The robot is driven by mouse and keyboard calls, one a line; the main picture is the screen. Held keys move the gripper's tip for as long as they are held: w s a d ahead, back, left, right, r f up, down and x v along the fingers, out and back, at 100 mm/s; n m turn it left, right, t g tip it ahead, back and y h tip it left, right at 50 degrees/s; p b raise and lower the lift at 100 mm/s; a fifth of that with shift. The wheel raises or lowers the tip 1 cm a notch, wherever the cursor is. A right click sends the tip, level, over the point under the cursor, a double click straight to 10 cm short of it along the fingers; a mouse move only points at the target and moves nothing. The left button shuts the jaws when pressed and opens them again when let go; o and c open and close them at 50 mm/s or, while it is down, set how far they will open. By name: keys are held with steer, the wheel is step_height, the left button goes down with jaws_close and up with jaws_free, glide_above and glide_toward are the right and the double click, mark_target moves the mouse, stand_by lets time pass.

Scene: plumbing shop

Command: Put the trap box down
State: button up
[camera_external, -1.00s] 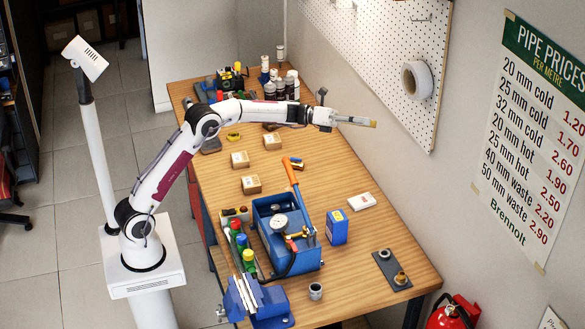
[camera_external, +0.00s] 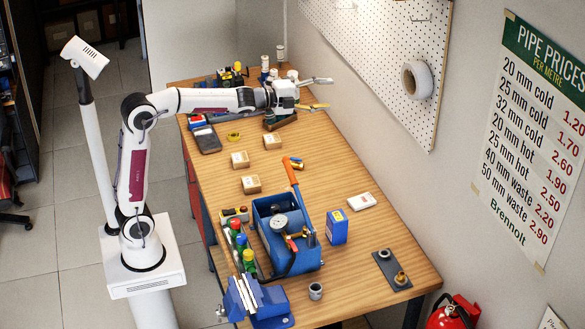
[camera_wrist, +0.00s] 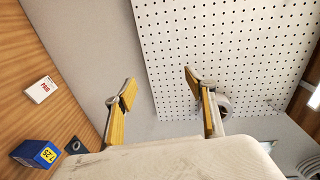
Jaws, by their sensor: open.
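My gripper (camera_external: 322,93) is open and empty, held above the far end of the bench towards the pegboard. In the wrist view its two yellow-padded fingers (camera_wrist: 160,85) stand apart with nothing between them. I cannot tell which box is the trap box. A white box with red print (camera_external: 362,201) lies flat on the bench's right side, and it also shows in the wrist view (camera_wrist: 40,90). A blue box with a yellow label (camera_external: 337,227) stands near it, also in the wrist view (camera_wrist: 36,153). My gripper touches none of these.
A pegboard (camera_external: 390,60) with a white roll (camera_external: 417,80) is on the wall.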

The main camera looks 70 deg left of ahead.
steer(key=s+d+f+n+g, duration=0.2)
steer(key=s+f+n, duration=0.4)
steer(key=s, duration=0.9)
steer(key=s+d+f+n+g, duration=0.2)
steer(key=s+f+n+g, duration=0.3)
steer(key=s+f, duration=0.5)
steer(key=s+d+f+n+g, duration=0.2)
steer(key=s+f+n+g, duration=0.2)
steer(key=s, duration=1.6)
step_height(320, 180, down, 4)
steer(key=n, duration=0.2)
steer(key=shift+n, duration=0.3)
